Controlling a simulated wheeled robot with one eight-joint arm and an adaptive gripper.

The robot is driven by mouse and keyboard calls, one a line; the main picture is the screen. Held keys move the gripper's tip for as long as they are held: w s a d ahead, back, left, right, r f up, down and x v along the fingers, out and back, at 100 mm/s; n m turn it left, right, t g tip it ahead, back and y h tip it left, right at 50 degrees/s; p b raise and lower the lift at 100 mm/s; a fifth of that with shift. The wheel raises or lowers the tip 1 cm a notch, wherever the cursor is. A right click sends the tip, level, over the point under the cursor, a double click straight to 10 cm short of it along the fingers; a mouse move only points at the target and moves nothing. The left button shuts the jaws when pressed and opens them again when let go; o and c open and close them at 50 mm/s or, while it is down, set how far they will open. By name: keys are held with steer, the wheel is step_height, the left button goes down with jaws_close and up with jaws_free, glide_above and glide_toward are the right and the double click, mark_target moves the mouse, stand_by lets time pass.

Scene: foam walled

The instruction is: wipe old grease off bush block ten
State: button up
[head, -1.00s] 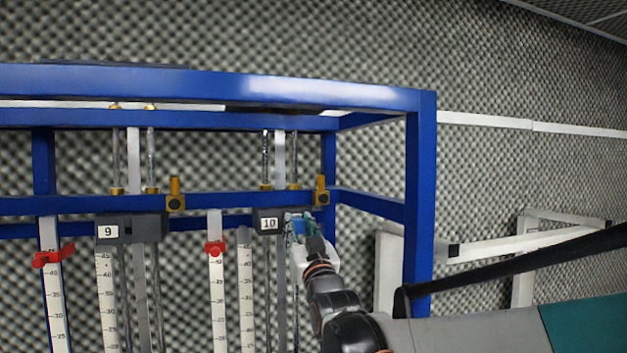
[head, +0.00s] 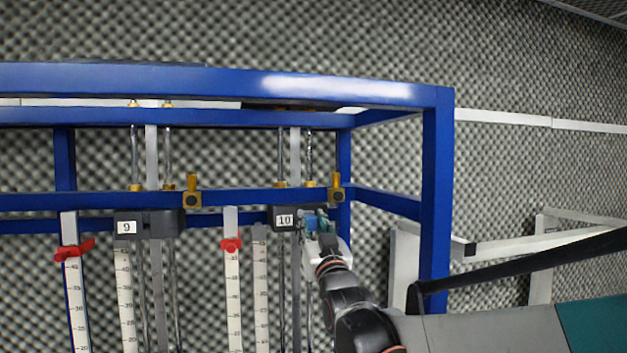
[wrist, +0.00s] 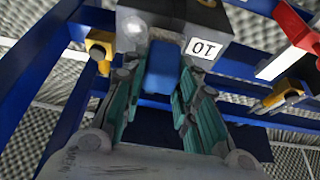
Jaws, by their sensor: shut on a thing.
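Bush block ten (head: 296,218) is a dark grey block with a white "10" label, on guide rods below the blue crossbar. It also shows at the top of the wrist view (wrist: 180,12), its label turned upside down. A pale, shiny patch (wrist: 132,28) shows on its face there; I cannot tell if it is grease. My gripper (wrist: 160,78), with teal finger pads, is shut on a blue pad (wrist: 161,62). The pad's far end is at the block's lower edge; whether it touches is unclear. In the head view, my gripper (head: 318,224) covers the block's right end.
A blue frame (head: 437,190) surrounds the blocks, its right post close to my arm. Block nine (head: 150,223) hangs to the left. Brass fittings (head: 336,188) sit on the crossbar above. White scales with red clamps (head: 231,245) stand left of block ten. A white rack stands at right.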

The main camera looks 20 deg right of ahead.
steer(key=shift+w+a, duration=0.1)
stand_by(0.6)
steer(key=d+b, duration=0.1)
steer(key=d, duration=0.5)
steer(key=shift+w+d, duration=0.15)
steer(key=shift+d, duration=0.1)
stand_by(0.4)
steer(key=shift+a, duration=0.1)
